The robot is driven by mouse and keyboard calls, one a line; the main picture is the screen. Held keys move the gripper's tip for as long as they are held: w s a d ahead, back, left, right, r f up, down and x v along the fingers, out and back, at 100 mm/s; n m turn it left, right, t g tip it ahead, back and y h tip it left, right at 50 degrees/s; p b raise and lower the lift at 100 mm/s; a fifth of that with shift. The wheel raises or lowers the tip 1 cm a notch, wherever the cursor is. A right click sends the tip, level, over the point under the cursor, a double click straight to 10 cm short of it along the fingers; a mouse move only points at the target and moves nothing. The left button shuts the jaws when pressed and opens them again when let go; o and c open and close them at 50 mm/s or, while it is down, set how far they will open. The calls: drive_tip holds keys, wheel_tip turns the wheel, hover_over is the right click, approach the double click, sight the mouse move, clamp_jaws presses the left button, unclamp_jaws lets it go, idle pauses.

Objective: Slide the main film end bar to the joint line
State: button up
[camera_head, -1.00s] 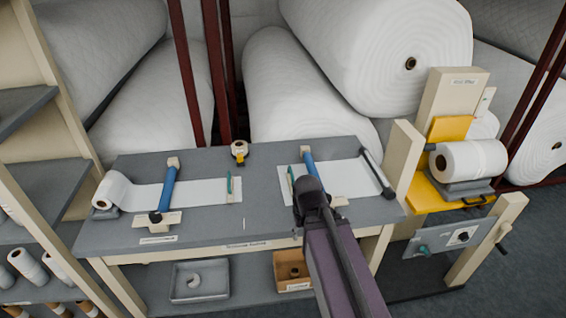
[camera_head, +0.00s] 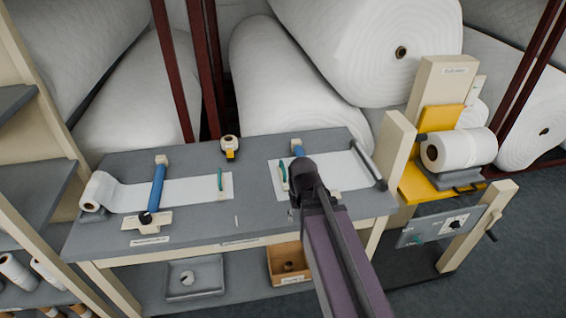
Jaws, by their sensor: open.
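Two white film strips lie on the grey table, a left film (camera_head: 192,191) fed from a small roll (camera_head: 98,191) and a right film (camera_head: 327,174). The left film has a green upright piece (camera_head: 220,179) at its right end; the right film has a similar green piece (camera_head: 283,173) at its left end. I cannot tell which is the main film end bar. A short pale mark (camera_head: 237,221) on the table between the films may be the joint line. My gripper (camera_head: 294,209) is open near the right film's front left corner, largely hidden by my arm.
A blue bar (camera_head: 157,187) crosses the left film; another blue bar (camera_head: 298,150) is mostly hidden by my arm. A dark bar (camera_head: 368,164) lies at the right film's right end. A tape roll (camera_head: 230,147) sits at the back. A machine with a yellow plate (camera_head: 412,188) stands right.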

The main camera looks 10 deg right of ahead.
wheel_tip(320, 180, up, 12)
drive_tip(key=y+p, duration=0.2)
drive_tip(key=p, duration=0.9)
hover_over(283, 166)
drive_tip(key=d, duration=0.3)
drive_tip(key=shift+w, duration=0.15)
drive_tip(key=shift+f, duration=0.1)
drive_tip(key=a+f+b, duration=0.1)
drive_tip(key=f+b, duration=0.3)
drive_tip(key=a+f+b, duration=0.1)
drive_tip(key=f+b, duration=0.8)
drive_tip(key=shift+a+f, duration=0.15)
drive_tip(key=shift+a, duration=0.25)
drive_tip(key=shift+b, duration=0.3)
clamp_jaws()
